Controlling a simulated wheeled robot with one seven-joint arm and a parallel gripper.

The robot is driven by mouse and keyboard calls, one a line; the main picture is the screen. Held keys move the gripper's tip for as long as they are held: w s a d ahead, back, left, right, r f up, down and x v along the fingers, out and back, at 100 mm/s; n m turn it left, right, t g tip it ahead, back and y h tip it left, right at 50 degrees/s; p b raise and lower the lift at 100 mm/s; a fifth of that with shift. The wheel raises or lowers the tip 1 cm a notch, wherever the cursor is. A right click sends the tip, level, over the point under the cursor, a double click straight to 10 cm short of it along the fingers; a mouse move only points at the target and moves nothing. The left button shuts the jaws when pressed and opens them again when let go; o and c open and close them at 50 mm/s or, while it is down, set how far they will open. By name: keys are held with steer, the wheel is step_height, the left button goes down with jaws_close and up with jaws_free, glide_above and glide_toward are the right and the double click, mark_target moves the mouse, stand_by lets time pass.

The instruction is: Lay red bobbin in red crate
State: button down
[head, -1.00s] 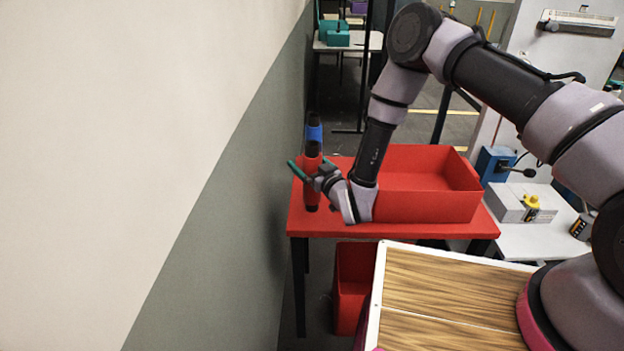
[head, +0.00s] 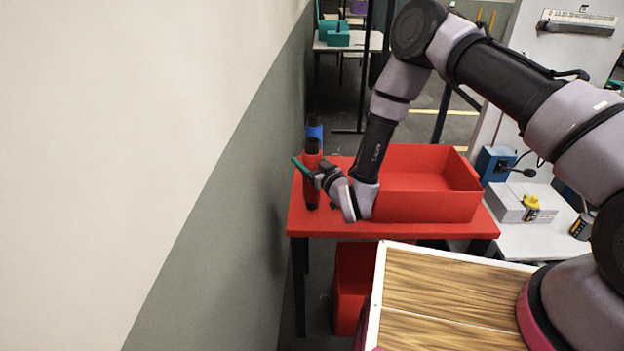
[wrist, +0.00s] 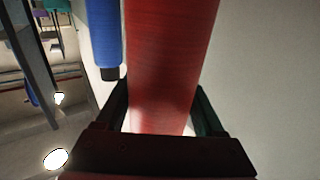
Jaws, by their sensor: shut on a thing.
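The red bobbin (head: 312,179) stands upright at the left end of the red table, close to the wall. My gripper (head: 308,170) is shut on it, with the fingers around its body. In the wrist view the red bobbin (wrist: 160,65) fills the middle, between the two dark fingers (wrist: 160,115). I cannot tell whether its foot touches the tabletop. The red crate (head: 428,205) sits on the same table, to the right of my gripper, and its visible inside is empty.
A blue bobbin (head: 315,131) stands just behind the red one; it also shows in the wrist view (wrist: 105,35). The wall (head: 262,190) is close on the left. The red table (head: 400,230) has a narrow bare strip in front of the crate.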

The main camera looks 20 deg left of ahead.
step_height(320, 180, up, 19)
steer(key=shift+f, duration=0.15)
stand_by(1.1)
